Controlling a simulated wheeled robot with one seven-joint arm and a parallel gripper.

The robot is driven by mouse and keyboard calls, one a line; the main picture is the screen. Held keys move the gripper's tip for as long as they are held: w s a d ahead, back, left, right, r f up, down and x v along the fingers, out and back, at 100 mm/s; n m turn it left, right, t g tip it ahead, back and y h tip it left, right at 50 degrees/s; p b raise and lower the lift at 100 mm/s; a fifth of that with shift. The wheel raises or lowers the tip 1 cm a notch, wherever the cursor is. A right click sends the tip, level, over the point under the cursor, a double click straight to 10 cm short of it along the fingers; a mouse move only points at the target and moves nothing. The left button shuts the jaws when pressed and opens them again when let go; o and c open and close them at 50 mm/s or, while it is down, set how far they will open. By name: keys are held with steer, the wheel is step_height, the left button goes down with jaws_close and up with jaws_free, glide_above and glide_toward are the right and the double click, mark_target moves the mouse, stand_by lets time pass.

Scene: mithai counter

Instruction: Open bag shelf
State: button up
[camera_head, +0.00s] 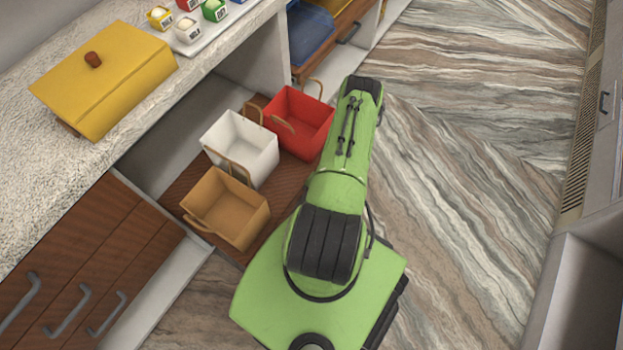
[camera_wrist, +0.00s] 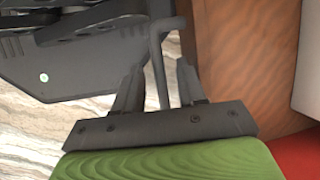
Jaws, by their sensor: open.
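The bag shelf (camera_head: 188,184) is a brown wooden board standing out from under the counter. It carries a tan bag (camera_head: 228,215), a white bag (camera_head: 240,150) and a red bag (camera_head: 303,122). In the wrist view the shelf's wooden side (camera_wrist: 245,50) fills the right. A grey bar handle (camera_wrist: 157,55) reaches down between the two fingers of my gripper (camera_wrist: 159,80). The fingers are open, one on each side of the handle, with gaps showing. In the head view my green arm hides the gripper and part of the shelf's front.
Closed wooden drawers (camera_head: 75,270) with grey handles are at the lower left. A yellow lidded box (camera_head: 110,80) sits on the counter (camera_head: 30,190). A blue bin (camera_head: 310,35) is at the back. Clear striped floor (camera_head: 470,150) lies to the right, before another cabinet.

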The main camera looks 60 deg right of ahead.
steer(key=p+v, duration=0.4)
steer(key=v, duration=1.1)
steer(key=shift+d+r, duration=0.2)
steer(key=shift+r, duration=0.15)
steer(key=shift+s, duration=0.1)
